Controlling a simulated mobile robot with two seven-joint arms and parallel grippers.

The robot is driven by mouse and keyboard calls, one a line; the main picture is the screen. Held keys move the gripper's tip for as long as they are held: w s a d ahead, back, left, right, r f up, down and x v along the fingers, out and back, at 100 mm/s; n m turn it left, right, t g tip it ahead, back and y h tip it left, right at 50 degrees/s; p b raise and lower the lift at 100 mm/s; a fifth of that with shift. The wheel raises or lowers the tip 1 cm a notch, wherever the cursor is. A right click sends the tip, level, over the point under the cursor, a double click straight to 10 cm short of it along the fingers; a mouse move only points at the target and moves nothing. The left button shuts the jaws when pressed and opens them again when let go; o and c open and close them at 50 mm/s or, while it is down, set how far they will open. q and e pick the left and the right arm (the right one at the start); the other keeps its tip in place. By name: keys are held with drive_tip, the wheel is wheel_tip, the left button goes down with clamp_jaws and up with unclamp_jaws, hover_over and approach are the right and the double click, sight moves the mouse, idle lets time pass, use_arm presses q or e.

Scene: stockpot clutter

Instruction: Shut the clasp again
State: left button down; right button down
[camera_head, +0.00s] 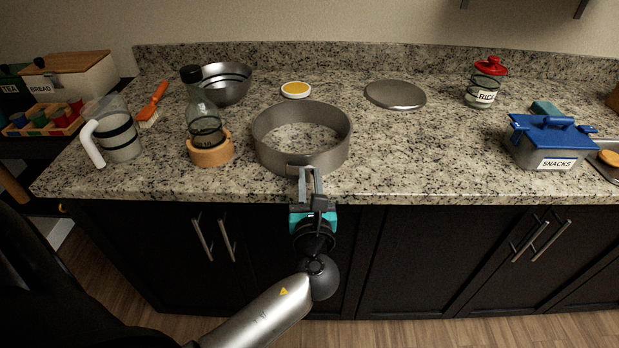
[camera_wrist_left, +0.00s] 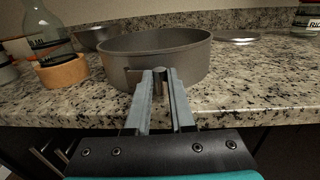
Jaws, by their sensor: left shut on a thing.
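A round grey metal springform ring (camera_head: 340,146) stands near the counter's front edge, its hoop open at the bottom with the granite showing inside. Its clasp (camera_wrist_left: 159,76) is on the front wall, facing me. A small plate shows on the wall left of the clasp in the wrist view. My left gripper (camera_head: 309,174) reaches in from the front edge. Its two fingers lie either side of the clasp's upright lever and are shut on it. The fingers hide most of the clasp in the head view, and I cannot tell how far the lever is turned. My right gripper is not in view.
A flat grey disc (camera_head: 395,94) lies behind and right of the ring. A bottle in a tan holder (camera_head: 211,150) stands close on its left. A metal bowl (camera_head: 226,84) and small yellow-topped dish (camera_head: 295,90) are behind. Granite right of the ring is clear up to the blue-lidded snacks box (camera_head: 549,146).

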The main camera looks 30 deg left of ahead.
use_arm(q)
drive_tip(key=shift+w, duration=0.1)
drive_tip(key=shift+w+n+g+y, duration=0.3)
drive_tip(key=shift+n+g+y, duration=0.4)
drive_tip(key=shift+y, duration=0.1)
drive_tip(key=c, duration=0.8)
unclamp_jaws()
drive_tip(key=shift+o, duration=0.2)
